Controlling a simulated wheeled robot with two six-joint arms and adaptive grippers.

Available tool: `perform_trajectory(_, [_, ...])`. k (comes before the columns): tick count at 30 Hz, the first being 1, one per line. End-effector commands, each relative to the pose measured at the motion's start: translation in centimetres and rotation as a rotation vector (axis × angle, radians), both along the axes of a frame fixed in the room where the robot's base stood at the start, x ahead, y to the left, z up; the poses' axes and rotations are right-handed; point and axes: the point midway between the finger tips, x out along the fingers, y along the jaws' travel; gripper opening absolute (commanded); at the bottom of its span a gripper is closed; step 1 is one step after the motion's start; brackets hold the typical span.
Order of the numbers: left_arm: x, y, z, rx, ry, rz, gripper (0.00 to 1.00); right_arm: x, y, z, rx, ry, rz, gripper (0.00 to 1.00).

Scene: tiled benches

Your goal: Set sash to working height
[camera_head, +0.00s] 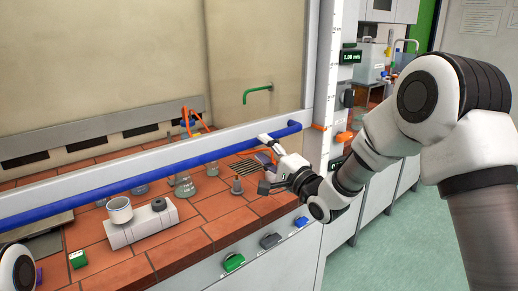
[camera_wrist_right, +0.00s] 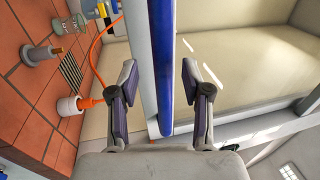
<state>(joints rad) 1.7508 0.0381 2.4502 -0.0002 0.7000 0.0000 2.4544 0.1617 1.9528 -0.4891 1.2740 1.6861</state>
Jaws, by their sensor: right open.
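The sash is a pane in a white frame with a long blue handle bar (camera_head: 150,178) along its lower edge, slanting across the head view. It stands partly raised above the tiled bench. My right gripper (camera_head: 266,162) is open at the right end of the bar. In the right wrist view the blue bar (camera_wrist_right: 161,60) runs between the spread fingers of the right gripper (camera_wrist_right: 160,70), with gaps on both sides. A white post (camera_head: 333,75) with scale marks and an orange marker (camera_head: 319,127) stands to the right. My left gripper is out of view.
A white hotplate (camera_head: 143,226) with a beaker (camera_head: 119,209), flasks (camera_head: 184,184) and a green block (camera_head: 78,259) stand on the red tiles (camera_head: 215,207). A display (camera_head: 350,57) reads 1.00 m/s. Coloured fittings line the bench front. Green floor (camera_head: 390,250) is clear at right.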

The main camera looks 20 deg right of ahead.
Motion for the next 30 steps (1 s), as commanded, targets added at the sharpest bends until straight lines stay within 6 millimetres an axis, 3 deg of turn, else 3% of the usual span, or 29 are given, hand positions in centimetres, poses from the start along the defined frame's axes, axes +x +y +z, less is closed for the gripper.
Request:
perform_trajectory(6, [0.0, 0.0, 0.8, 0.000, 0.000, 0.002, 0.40, 2.8, 1.1, 0.6, -0.001, 0.001, 0.001, 0.48])
perform_trajectory(13, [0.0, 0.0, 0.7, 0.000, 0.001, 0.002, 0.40, 3.0, 1.1, 0.5, -0.001, 0.003, 0.000, 0.48])
perform_trajectory(14, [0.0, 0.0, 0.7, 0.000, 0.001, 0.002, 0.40, 3.0, 1.1, 0.5, -0.001, 0.003, 0.000, 0.45])
perform_trajectory(18, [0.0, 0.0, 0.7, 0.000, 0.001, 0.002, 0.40, 3.0, 1.1, 0.5, -0.002, 0.003, 0.000, 0.00])
perform_trajectory(26, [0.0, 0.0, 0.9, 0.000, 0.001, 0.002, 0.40, 2.9, 1.2, 0.7, -0.004, 0.003, 0.002, 0.00])
perform_trajectory(30, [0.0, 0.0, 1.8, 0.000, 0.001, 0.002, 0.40, 2.9, 1.2, 2.1, -0.004, 0.001, 0.002, 0.00])
